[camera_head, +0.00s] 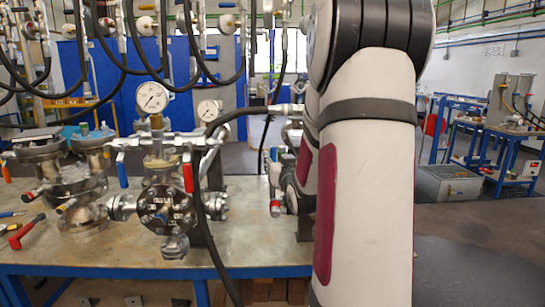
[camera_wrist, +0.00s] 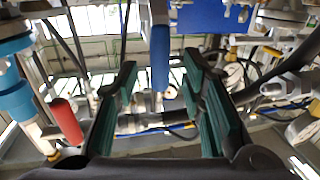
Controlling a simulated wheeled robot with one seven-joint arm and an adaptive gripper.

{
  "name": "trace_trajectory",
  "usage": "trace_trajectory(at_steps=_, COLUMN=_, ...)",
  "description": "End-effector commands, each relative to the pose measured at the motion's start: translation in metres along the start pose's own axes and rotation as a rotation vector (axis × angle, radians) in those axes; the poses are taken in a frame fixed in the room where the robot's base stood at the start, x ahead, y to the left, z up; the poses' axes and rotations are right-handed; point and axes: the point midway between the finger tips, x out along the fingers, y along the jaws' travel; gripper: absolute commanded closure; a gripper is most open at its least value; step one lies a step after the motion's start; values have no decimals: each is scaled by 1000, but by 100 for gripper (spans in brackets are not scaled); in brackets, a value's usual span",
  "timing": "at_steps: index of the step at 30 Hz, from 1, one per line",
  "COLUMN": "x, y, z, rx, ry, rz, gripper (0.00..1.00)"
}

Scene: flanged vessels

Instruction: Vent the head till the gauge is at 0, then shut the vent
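A flanged vessel (camera_head: 166,205) stands on the bench in the head view. A white dial gauge (camera_head: 152,97) is on top of its head; its reading is too small to tell. A blue lever (camera_head: 122,175) hangs at the left of the head and a red lever (camera_head: 188,178) at the right. I cannot tell which lever is the vent. My gripper (camera_wrist: 160,82) is open in the wrist view, with green pads apart. A blue handle (camera_wrist: 160,58) shows between the fingers, with no visible contact. A red handle (camera_wrist: 67,120) is left of them. My arm hides the gripper in the head view.
A second flanged assembly (camera_head: 75,185) and hand tools (camera_head: 25,232) are at the bench's left. A second gauge (camera_head: 208,110) stands behind the vessel. A black hose (camera_head: 197,190) runs down beside it. More hoses hang overhead. The bench front (camera_head: 110,254) is clear.

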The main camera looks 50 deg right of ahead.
Motion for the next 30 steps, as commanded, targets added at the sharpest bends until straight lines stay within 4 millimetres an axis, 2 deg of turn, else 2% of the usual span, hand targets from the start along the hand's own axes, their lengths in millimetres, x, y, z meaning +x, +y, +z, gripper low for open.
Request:
trace_trajectory(at_steps=3, x=19, y=0, z=1, rx=2, ry=0, rz=0, gripper=63)
trace_trajectory(at_steps=7, x=32, y=0, z=0, rx=0, ry=-1, rz=-1, gripper=63)
trace_trajectory(at_steps=19, x=38, y=0, z=0, rx=0, ry=0, rz=0, gripper=63)
trace_trajectory(at_steps=20, x=38, y=0, z=0, rx=0, ry=0, rz=0, gripper=68)
trace_trajectory(at_steps=24, x=38, y=0, z=0, rx=0, ry=-1, rz=0, gripper=99)
trace_trajectory(at_steps=30, x=38, y=0, z=0, rx=0, ry=-1, rz=0, gripper=100)
